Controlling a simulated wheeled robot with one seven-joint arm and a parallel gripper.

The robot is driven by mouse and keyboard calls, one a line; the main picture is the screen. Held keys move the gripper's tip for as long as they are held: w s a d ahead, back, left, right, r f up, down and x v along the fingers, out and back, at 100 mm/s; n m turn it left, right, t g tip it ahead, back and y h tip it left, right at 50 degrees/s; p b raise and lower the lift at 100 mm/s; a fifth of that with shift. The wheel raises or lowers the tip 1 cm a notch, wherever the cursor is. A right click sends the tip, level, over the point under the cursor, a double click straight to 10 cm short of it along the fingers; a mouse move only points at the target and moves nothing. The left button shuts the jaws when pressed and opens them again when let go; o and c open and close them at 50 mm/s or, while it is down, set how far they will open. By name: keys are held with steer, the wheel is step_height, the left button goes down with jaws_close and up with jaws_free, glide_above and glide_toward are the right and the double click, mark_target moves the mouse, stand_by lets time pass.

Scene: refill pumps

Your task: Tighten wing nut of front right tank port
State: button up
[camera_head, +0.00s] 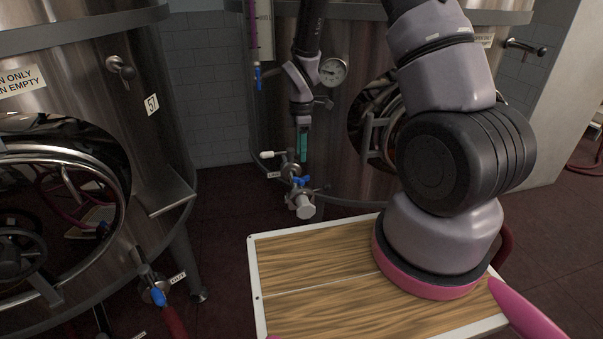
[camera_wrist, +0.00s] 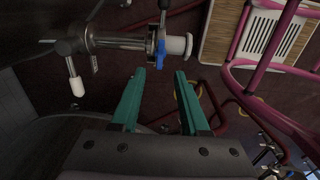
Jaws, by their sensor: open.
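In the head view, the tank port (camera_head: 291,170) sticks out low on the steel tank ahead, with a white-handled valve and a white end cap (camera_head: 305,207). A blue wing nut (camera_head: 300,181) sits on its clamp just behind the cap. In the wrist view, the port pipe (camera_wrist: 115,41) runs across the top, with the blue wing nut (camera_wrist: 160,56) on the clamp beside the white cap (camera_wrist: 180,47). My gripper (camera_wrist: 159,76) has two green fingers, apart and empty, with the wing nut just beyond the gap between their tips. The fingers also show above the port in the head view (camera_head: 303,150).
A pressure gauge (camera_head: 333,71) is on the tank near my arm. Another steel tank (camera_head: 75,180) stands at the left, with a hatch and its own port. My wood-topped base fills the lower middle. Dark floor lies between the tanks.

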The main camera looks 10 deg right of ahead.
mark_target(301, 182)
step_height(301, 182, down, 9)
steer(key=shift+r, duration=0.1)
stand_by(0.3)
jaws_close()
